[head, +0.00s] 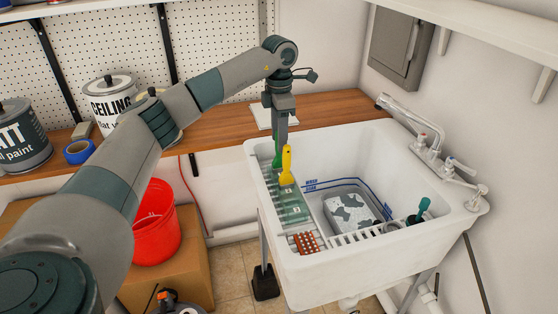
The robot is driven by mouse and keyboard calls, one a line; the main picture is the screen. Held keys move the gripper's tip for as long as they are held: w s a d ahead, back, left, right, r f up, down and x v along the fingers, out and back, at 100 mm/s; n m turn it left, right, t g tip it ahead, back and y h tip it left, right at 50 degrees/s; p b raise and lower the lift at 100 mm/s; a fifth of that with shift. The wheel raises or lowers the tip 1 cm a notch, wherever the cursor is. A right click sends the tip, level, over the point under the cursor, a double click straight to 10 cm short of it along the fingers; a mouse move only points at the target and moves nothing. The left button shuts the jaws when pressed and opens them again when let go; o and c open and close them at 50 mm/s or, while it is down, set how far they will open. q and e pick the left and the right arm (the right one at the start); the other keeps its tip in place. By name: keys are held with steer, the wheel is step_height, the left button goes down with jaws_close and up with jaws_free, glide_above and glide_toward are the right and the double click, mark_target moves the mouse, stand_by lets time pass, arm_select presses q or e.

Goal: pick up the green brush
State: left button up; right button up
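A green brush handle (277,160) stands upright at the left end of the white sink, in the head view. A yellow-handled tool (287,166) stands right beside it and partly overlaps it. My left gripper (281,144) points straight down at the top of the green handle, with its fingers very close to or around it. The fingers are seen edge-on, so I cannot tell whether they are open or shut, or whether they touch the handle. The brush's lower end is hidden or hard to make out. My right gripper is not in view.
The white sink (380,262) holds a green tray (293,211), a red-brown sponge-like block (305,243), a grey-patched block (350,212) and a teal-handled tool (423,207). A faucet (425,140) stands on the right. A red bucket (157,225) sits left, below the wooden counter (220,130).

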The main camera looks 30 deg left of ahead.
mark_target(279, 158)
arm_select(q)
steer(key=shift+f+p, duration=0.3)
steer(key=shift+f, duration=1.1)
steer(key=shift+w+a+f+p, duration=0.1)
steer(key=shift+f+p, duration=0.45)
steer(key=shift+p, duration=0.1)
step_height(279, 158, down, 3)
steer(key=shift+w+a+p, duration=0.1)
steer(key=shift+a+p, duration=0.05)
steer(key=shift+p, duration=0.65)
steer(key=shift+f, duration=0.55)
jaws_close()
